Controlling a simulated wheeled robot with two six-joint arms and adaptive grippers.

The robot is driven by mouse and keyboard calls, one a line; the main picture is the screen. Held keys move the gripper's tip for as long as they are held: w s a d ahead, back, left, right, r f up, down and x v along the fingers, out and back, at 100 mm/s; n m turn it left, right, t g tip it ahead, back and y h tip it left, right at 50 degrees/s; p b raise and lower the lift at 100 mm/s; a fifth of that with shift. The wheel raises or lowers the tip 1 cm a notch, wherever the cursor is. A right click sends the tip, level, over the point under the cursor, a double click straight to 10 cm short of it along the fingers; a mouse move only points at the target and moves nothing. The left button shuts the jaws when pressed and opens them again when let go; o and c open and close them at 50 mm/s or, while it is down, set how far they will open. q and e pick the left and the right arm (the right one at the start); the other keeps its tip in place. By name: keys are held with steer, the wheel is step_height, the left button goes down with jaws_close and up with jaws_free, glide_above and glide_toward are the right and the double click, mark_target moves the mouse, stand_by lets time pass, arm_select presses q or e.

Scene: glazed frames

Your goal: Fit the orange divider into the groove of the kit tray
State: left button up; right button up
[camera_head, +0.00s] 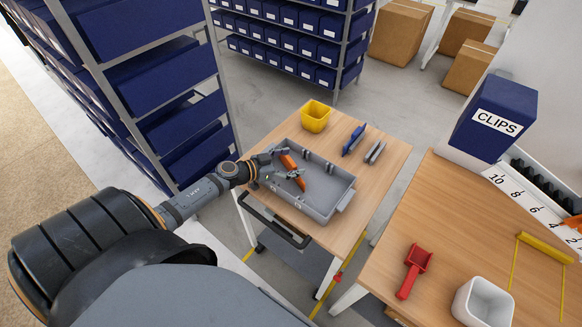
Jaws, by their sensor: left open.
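The grey kit tray (325,189) lies on the small wooden cart at the centre of the view. The orange divider shows in the tray's left part as an upper piece (289,161) and a lower piece (299,184), with dark gripper parts across the middle. My left gripper (286,163) reaches over the tray's left wall and is open, its fingers at the divider. I cannot tell whether the fingers touch it. The groove is too small to make out. My right gripper is not in view.
A yellow bin (315,116), a blue tool (354,139) and a grey tool (375,152) sit behind the tray. Shelving (165,95) stands left.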

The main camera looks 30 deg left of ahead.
arm_select(q)
steer(key=shift+c, duration=1.2)
steer(key=c, duration=1)
